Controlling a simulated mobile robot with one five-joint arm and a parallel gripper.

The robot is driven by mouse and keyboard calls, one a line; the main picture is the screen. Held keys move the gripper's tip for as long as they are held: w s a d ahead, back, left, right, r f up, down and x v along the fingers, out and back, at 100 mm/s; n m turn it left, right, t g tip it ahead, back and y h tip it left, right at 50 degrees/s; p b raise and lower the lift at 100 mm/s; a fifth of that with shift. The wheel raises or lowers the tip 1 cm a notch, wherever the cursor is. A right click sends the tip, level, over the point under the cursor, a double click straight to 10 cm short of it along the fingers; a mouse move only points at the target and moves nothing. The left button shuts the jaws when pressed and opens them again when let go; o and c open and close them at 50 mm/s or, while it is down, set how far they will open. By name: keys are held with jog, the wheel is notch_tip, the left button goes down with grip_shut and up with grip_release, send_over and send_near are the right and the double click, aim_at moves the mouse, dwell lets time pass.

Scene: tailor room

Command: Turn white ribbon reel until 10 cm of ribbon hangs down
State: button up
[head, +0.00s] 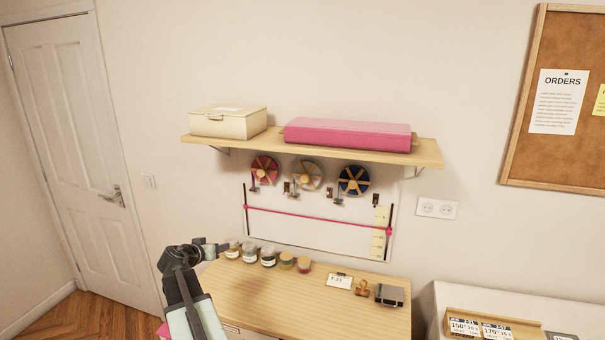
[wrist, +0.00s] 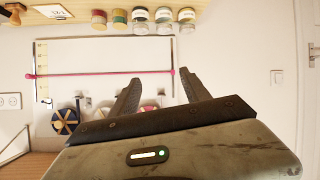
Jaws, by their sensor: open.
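The white ribbon reel (head: 307,175) is the middle one of three on the wall below the shelf. It has tan spokes and a pale rim. A red reel (head: 264,169) is on its left and a blue reel (head: 353,180) on its right. How much white ribbon hangs down is too small to tell. My gripper (head: 214,246) is lower left of the reels, apart from them, above the table's left end. In the upside-down wrist view its jaws (wrist: 159,82) are open and empty. The blue reel (wrist: 65,121) shows there left of the jaws; the white reel is partly hidden.
A white board (head: 305,228) with a pink line (head: 310,217) and a cream scale (head: 380,230) is below the reels. The wooden table (head: 270,292) holds several jars (head: 268,257). The shelf (head: 428,152) juts out above the reels, carrying a cream box and a pink box.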

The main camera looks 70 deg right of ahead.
jog(key=s+d+r+m+g+h+p, duration=0.1)
jog(key=s+d+r+h, duration=0.1)
jog(key=s+d+r, duration=0.55)
jog(key=s+d+r+m+h+p, duration=0.1)
jog(key=s+d+r+m+h, duration=0.2)
jog(key=d, duration=0.7)
send_near(304, 178)
jog(key=shift+n+h, duration=0.3)
jog(key=shift+n, duration=0.1)
jog(key=d, duration=0.5)
jog(key=d+p, duration=0.1)
jog(key=d, duration=0.2)
jog(key=shift+w+d+f, duration=0.15)
jog(key=shift+d+f, duration=0.05)
jog(key=shift+f, duration=0.15)
jog(key=shift+a, duration=0.1)
grip_shut()
